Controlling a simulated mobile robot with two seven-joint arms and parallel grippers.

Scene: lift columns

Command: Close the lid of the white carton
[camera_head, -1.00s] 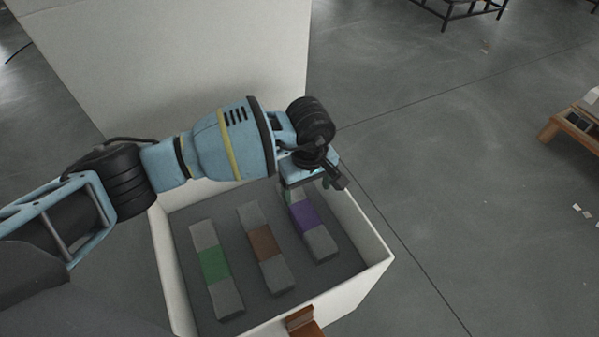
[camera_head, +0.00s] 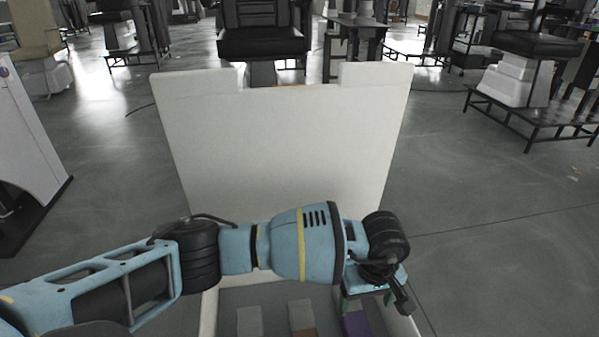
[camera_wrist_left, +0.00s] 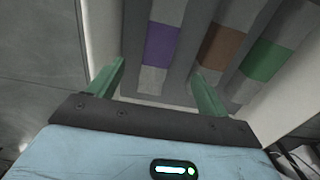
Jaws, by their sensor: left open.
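The white carton (camera_head: 208,313) stands below me, its lid (camera_head: 285,145) raised upright at the far side with two tabs along its top edge. My left gripper (camera_head: 366,302) is over the carton's opening at its right part, in front of the lid. The left wrist view shows its two green fingers (camera_wrist_left: 158,75) spread apart with nothing held between them. Below them inside the carton lie grey bars with a purple band (camera_wrist_left: 161,45), a brown band (camera_wrist_left: 220,47) and a green band (camera_wrist_left: 266,60). The carton's near side is out of the head view. My right gripper is not in view.
Behind the lid stand a black chair (camera_head: 263,40) and several dark benches and frames. A white panel (camera_head: 28,150) stands at the left, and a low black rack (camera_head: 530,122) at the right. The grey floor around the carton is clear.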

